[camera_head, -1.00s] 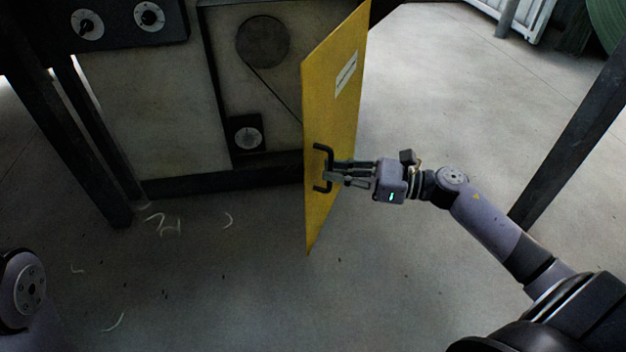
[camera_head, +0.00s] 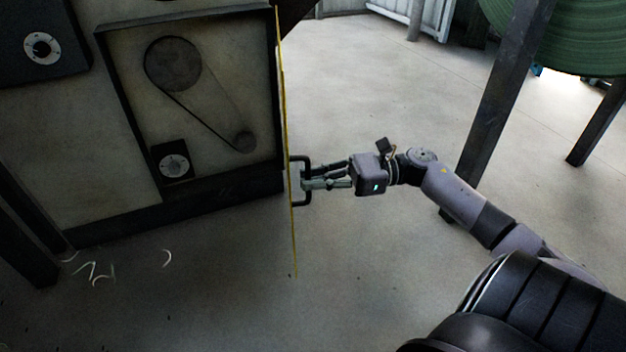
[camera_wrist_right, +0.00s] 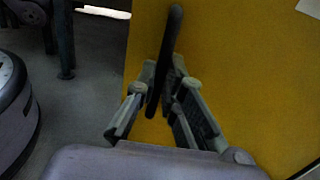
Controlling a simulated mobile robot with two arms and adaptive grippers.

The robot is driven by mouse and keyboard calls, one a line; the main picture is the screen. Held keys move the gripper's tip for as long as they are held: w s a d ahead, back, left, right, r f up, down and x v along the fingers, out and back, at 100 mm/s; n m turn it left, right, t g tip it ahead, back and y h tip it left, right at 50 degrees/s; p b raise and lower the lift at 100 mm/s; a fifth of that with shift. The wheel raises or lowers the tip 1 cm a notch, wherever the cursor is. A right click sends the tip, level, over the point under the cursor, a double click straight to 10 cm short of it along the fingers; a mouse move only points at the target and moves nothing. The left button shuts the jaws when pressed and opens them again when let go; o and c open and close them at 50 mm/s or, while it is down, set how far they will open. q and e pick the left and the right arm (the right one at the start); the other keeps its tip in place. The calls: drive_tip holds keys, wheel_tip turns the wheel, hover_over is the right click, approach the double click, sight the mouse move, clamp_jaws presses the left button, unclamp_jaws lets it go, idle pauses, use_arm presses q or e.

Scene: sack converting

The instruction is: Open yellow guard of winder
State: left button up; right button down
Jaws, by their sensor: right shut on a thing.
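The yellow guard (camera_head: 288,150) stands swung out from the winder (camera_head: 100,120) and shows almost edge-on in the head view. It fills much of the right wrist view (camera_wrist_right: 240,60) as a flat yellow panel. Its black handle (camera_head: 308,180) sticks out on the right side of the guard. My right gripper (camera_head: 306,182) is shut on this handle. In the right wrist view the handle (camera_wrist_right: 172,40) passes between the two fingers. My left gripper is out of view.
The winder's opening shows a large pulley (camera_head: 173,63), a belt, a small pulley and a dial (camera_head: 174,165). A dark post (camera_head: 505,90) stands right, behind my right arm. A green roll (camera_head: 570,30) is at the top right. Pale scraps (camera_head: 95,272) lie on the floor. Open floor lies right of the guard.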

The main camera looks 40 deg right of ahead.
drive_tip(key=c, duration=1.7)
unclamp_jaws()
drive_tip(key=shift+w, duration=0.1)
drive_tip(key=shift+d, duration=0.15)
drive_tip(key=v, duration=1.2)
